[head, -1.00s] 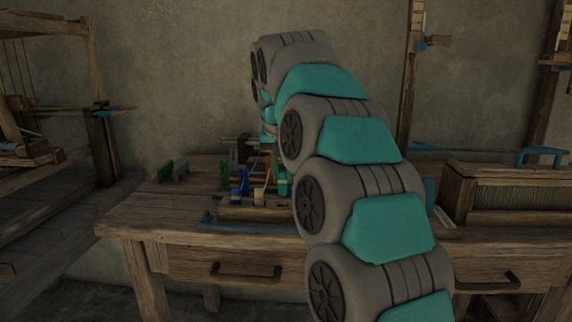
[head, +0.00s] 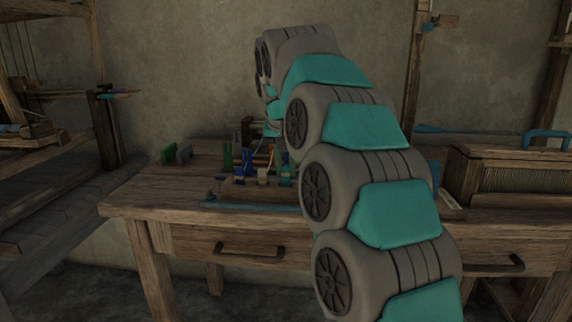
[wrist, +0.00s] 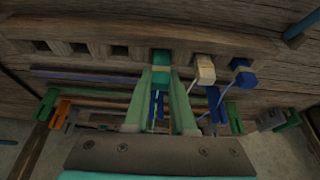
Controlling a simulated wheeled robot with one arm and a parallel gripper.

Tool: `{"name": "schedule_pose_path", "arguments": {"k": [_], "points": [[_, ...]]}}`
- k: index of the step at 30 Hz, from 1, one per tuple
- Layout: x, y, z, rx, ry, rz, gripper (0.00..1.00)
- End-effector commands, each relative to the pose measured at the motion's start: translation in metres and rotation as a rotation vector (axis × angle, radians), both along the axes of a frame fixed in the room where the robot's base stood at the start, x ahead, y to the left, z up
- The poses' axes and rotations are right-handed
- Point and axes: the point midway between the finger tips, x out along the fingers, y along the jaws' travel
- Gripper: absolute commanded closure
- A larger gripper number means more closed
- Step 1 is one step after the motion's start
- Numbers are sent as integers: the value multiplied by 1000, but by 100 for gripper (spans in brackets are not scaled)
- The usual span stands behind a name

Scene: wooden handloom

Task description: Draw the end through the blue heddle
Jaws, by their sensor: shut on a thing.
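In the wrist view my gripper (wrist: 160,78) reaches away from its grey plate with two pale green fingers, shut on a small teal block (wrist: 160,57), the thread's end piece. A pale thread shows between the fingers. A blue upright piece (wrist: 157,108), apparently a heddle, stands partly hidden between the fingers. Another blue upright (wrist: 215,102) stands to the right, close to a pale thread. In the head view a blue upright (head: 246,159) stands among the small parts on the bench; my arm hides most of the gripper there.
A cream block (wrist: 205,68) and a blue block (wrist: 242,79), each with a thread, sit right of the teal block. Green (wrist: 46,104), orange (wrist: 66,115) and grey (wrist: 270,121) uprights stand nearby. The wooden bench (head: 150,195) is clear at its left front.

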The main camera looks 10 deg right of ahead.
Motion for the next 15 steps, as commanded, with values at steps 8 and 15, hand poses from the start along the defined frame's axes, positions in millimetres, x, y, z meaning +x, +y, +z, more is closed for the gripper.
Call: {"name": "schedule_pose_path", "arguments": {"k": [8,15], "points": [[0,0,-13,-1,0,0,100],[0,0,-12,0,0,0,72]]}}
